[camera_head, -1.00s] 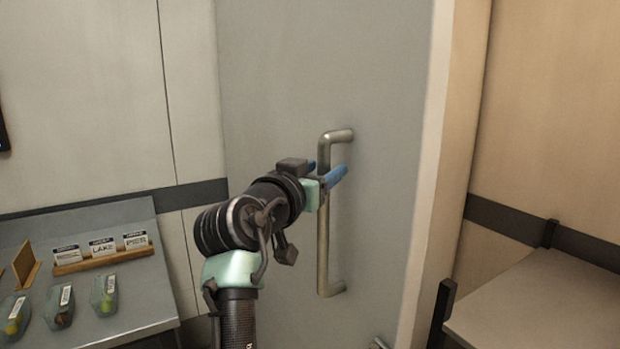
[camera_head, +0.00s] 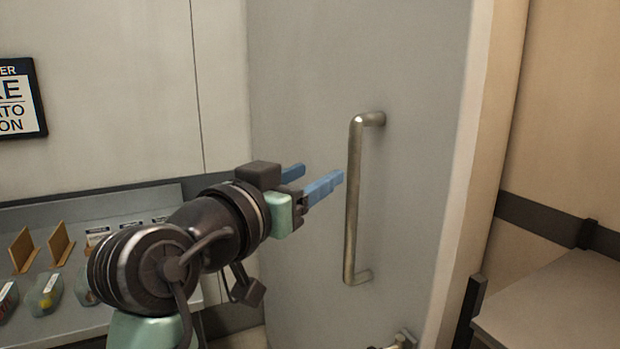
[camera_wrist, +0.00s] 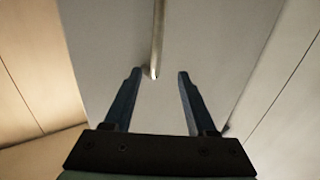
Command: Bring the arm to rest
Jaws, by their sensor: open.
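My gripper (camera_head: 318,180) is open and empty, its two blue fingers apart and pointing at the grey door (camera_head: 300,80). The door's metal bar handle (camera_head: 353,205) stands upright just right of the fingertips in the head view. The fingers appear clear of it there. In the wrist view the fingers (camera_wrist: 157,75) are spread, with the lower end of the handle (camera_wrist: 158,40) ahead, between and beyond the tips. My arm reaches in from the lower left of the head view.
A grey table (camera_head: 160,196) at left bears tan card stands (camera_head: 60,243), label cards and several small clear containers (camera_head: 45,295). A framed sign (camera_head: 20,98) hangs above it. At right, a beige surface (camera_head: 560,310) stands near a dark post (camera_head: 470,312).

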